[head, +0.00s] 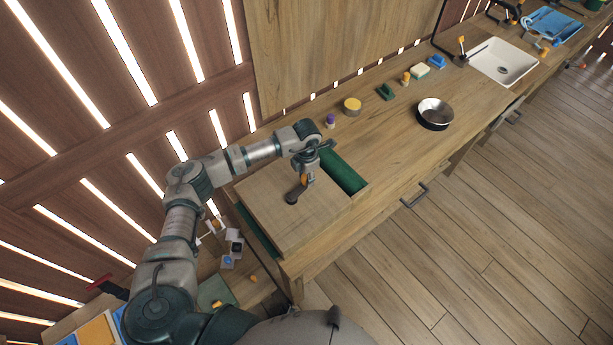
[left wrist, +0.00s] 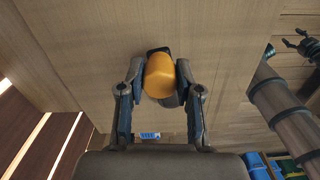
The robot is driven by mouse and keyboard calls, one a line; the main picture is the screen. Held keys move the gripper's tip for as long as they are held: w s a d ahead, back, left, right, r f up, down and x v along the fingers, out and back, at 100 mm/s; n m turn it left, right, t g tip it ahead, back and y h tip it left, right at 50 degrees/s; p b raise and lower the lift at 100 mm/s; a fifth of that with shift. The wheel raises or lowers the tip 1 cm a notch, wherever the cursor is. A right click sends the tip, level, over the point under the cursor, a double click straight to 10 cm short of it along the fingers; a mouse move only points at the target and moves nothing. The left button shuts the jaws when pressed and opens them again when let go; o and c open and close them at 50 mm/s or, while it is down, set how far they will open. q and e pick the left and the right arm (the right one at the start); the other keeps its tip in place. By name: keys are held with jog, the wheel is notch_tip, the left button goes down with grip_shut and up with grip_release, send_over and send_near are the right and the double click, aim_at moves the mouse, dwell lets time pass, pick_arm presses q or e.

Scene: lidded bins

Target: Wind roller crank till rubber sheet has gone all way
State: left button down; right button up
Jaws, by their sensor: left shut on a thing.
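The crank's orange handle (left wrist: 160,76) is between the two fingers of my left gripper (left wrist: 158,88) in the left wrist view. In the head view my left gripper (head: 305,172) comes down on the handle from above, shut on it. The crank's dark foot (head: 291,198) shows just below, on the wooden worktop. The green rubber sheet (head: 345,172) shows in a long opening in the worktop, right of the crank. Another green strip (head: 257,230) shows along the worktop's left edge. The roller itself is hidden.
A metal bowl (head: 434,112), a yellow round tub (head: 352,106), a purple-topped bottle (head: 330,121) and a green block (head: 386,92) stand farther along the counter. A white sink (head: 501,62) lies beyond. Small boxes (head: 232,245) sit below the worktop's left side.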

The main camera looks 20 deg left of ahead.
pick_arm(q)
jog(key=c, duration=0.8)
grip_release()
notch_tip(320, 180, up, 12)
jog(key=shift+w+f, duration=0.1)
jog(key=shift+f, duration=0.1)
